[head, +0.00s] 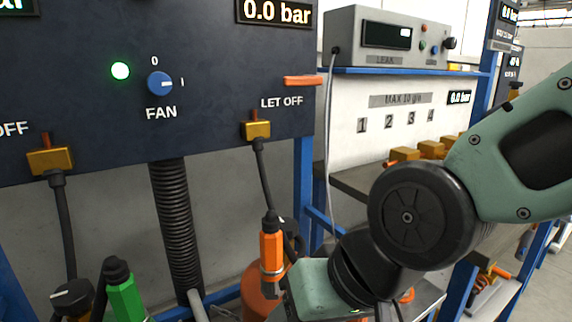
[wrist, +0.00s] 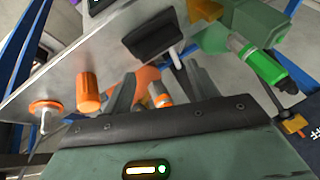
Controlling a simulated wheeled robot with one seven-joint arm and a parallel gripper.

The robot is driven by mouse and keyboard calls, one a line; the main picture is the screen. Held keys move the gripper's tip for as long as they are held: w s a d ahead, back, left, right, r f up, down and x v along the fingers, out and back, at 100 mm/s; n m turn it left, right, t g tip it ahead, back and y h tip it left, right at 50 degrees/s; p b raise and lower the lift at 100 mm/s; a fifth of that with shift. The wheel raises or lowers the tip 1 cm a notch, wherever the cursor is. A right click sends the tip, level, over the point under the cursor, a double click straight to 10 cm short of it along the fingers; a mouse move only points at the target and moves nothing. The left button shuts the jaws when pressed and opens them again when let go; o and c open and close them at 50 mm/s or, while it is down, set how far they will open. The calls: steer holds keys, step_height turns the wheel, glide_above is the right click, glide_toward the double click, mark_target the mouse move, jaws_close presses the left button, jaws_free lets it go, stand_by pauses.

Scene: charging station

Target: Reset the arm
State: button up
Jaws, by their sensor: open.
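My teal arm (head: 520,150) with a black round joint (head: 408,215) reaches in from the right in the head view. Its wrist hangs low in front of the bench, and the fingertips are not clear there. In the wrist view my gripper (wrist: 155,88) is open, with two grey fingers pointing away. An orange and metal part (wrist: 160,96) shows between or behind the fingers; I cannot tell whether they touch it. In the head view an orange hose fitting (head: 271,250) hangs beside my wrist.
A dark panel (head: 210,60) carries a blue FAN knob (head: 160,83), a lit green lamp (head: 120,70) and brass valves. A green fitting (head: 124,295) stands lower left. The LEAK box (head: 388,38) sits on a blue shelf. An orange cylinder (wrist: 88,92) shows in the wrist view.

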steer(key=s+d+f+n+g+h+p, duration=0.1)
steer(key=s+d+f+n+g+h, duration=0.15)
steer(key=d, duration=0.35)
steer(key=s+d+f+n+g+h, duration=0.1)
steer(key=s+d+n+h, duration=0.1)
steer(key=s+d, duration=0.35)
step_height(320, 180, up, 18)
steer(key=w+p, duration=0.2)
steer(key=p, duration=1.6)
steer(key=shift+d+f+m, duration=0.15)
steer(key=shift+d+m, duration=0.15)
steer(key=shift+m, duration=0.05)
